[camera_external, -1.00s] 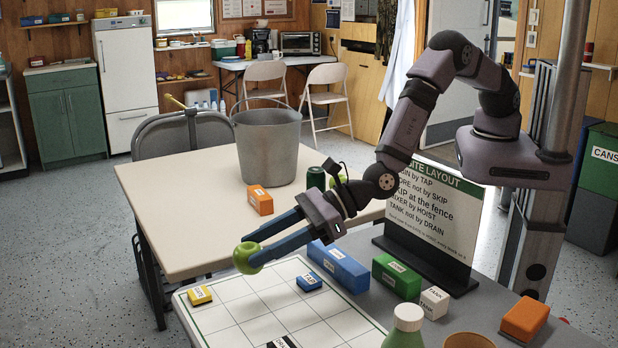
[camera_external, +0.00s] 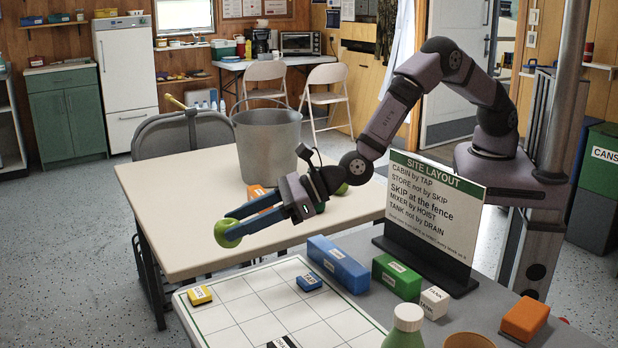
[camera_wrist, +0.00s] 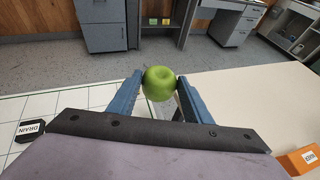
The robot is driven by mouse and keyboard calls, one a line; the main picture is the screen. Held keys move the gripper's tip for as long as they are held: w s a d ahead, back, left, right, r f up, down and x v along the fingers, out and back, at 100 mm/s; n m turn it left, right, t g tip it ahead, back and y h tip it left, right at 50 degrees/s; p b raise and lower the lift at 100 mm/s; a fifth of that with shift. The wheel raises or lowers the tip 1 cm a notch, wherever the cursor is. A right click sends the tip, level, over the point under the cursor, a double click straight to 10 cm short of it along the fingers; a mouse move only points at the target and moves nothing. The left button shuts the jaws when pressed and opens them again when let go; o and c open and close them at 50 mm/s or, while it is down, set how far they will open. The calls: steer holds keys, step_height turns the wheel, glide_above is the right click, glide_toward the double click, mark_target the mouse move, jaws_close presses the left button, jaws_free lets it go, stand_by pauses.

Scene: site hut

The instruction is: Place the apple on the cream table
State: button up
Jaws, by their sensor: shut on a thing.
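A green apple (camera_external: 227,234) is held between the blue fingers of my gripper (camera_external: 232,228). In the wrist view the apple (camera_wrist: 159,83) sits between the fingertips of my gripper (camera_wrist: 159,88), both fingers against it. The cream table (camera_external: 180,195) is behind the apple in the external view. The apple appears in front of the table's near part, raised above it; the exact height is hard to tell. In the wrist view the cream table (camera_wrist: 245,105) fills the right side.
On the cream table stand a grey bucket (camera_external: 268,147) and an orange block (camera_wrist: 302,160), partly hidden by my arm in the external view. A gridded white board (camera_external: 260,305) lies in front, with blue (camera_external: 338,265) and green (camera_external: 397,277) blocks and a sign (camera_external: 432,215) to the right. The table's left part is clear.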

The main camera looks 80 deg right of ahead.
steer(key=w+d+r+m+h+b, duration=0.1)
steer(key=w+d+m+h+b, duration=0.1)
steer(key=w+d, duration=0.4)
steer(key=w+d+r+m+t+h+b, duration=0.1)
steer(key=w+d+m+h+b, duration=0.1)
steer(key=w+d, duration=0.4)
steer(key=d+h+b, duration=0.1)
steer(key=d+b, duration=0.1)
steer(key=d, duration=0.3)
steer(key=shift+r+m+h+b, duration=0.3)
steer(key=shift+m, duration=0.1)
steer(key=shift+f+b, duration=0.6)
steer(key=shift+f, duration=4.4)
steer(key=shift+f, duration=0.15)
steer(key=o, duration=1.2)
steer(key=shift+c, duration=0.2)
